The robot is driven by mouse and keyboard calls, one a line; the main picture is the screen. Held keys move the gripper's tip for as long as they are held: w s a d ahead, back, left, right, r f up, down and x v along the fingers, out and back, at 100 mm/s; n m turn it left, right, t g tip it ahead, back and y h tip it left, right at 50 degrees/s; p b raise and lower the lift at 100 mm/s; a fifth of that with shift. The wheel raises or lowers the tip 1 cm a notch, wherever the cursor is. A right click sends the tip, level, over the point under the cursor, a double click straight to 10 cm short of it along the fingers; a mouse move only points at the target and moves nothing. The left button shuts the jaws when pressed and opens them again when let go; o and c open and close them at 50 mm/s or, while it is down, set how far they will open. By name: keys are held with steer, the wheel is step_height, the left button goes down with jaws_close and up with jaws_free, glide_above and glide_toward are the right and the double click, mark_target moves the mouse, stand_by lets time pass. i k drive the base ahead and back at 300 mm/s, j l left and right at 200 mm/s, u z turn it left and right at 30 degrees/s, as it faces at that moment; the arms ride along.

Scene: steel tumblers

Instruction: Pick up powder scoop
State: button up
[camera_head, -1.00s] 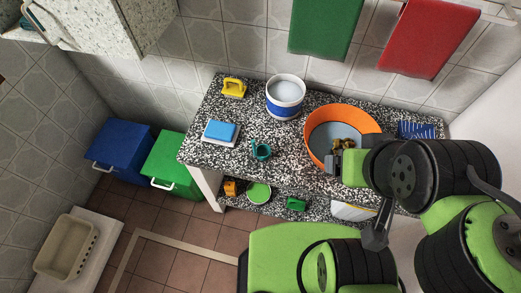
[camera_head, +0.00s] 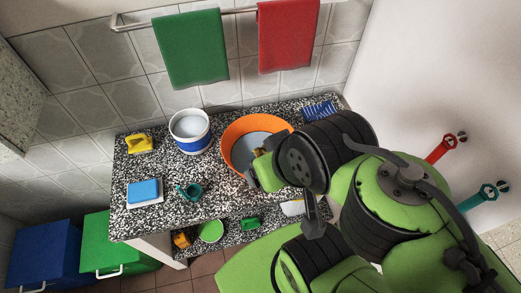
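A small teal scoop-like cup (camera_head: 188,192), which looks like the powder scoop, rests on the speckled counter (camera_head: 218,190) in front of the white-and-blue bucket. A small green item (camera_head: 250,223) on the lower shelf is too small to identify. My gripper (camera_head: 256,168) is at the front right of the orange basin, to the right of the teal cup and apart from it. The fingers are mostly hidden by my own arm, so I cannot tell their opening.
The orange basin (camera_head: 229,138) holds a small brass-coloured thing (camera_head: 258,152). A bucket (camera_head: 191,132), yellow item (camera_head: 139,144), blue sponge-like block (camera_head: 144,191) and blue rack (camera_head: 318,110) share the counter. Green (camera_head: 191,50) and red (camera_head: 287,35) towels hang behind. Bins stand left.

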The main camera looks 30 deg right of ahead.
mark_target(194, 192)
steer(key=j+u, duration=0.4)
steer(key=i+j+u, duration=0.15)
steer(key=j+u, duration=0.25)
steer(key=i+j+u, duration=0.15)
steer(key=j+u, duration=0.25)
